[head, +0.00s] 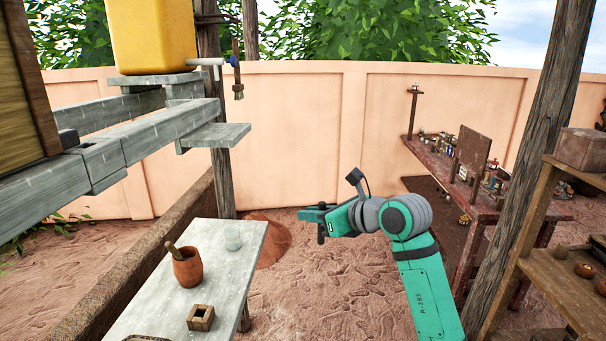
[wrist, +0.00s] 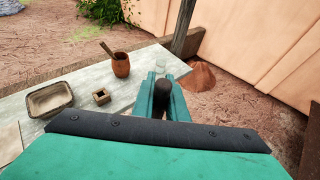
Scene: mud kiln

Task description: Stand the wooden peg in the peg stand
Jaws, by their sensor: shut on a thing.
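My gripper (head: 308,214) is out over the ground, to the right of the grey table, above its top. In the wrist view its two green fingers (wrist: 161,80) are shut on a dark, round-ended piece, which looks like the wooden peg (wrist: 163,87). In the head view a short dark upright part of the peg (head: 321,233) shows below the fingers. The peg stand (head: 201,317) is a small square wooden block with a square opening, on the near part of the table. It also shows in the wrist view (wrist: 101,96), left of the fingers. The peg is apart from it.
A clay pot (head: 187,268) holding a stick and a clear glass (head: 233,240) stand farther back on the grey table (head: 160,310). A shallow tray (wrist: 50,98) lies left of the stand. A wooden post (head: 540,150) and shelves are at right.

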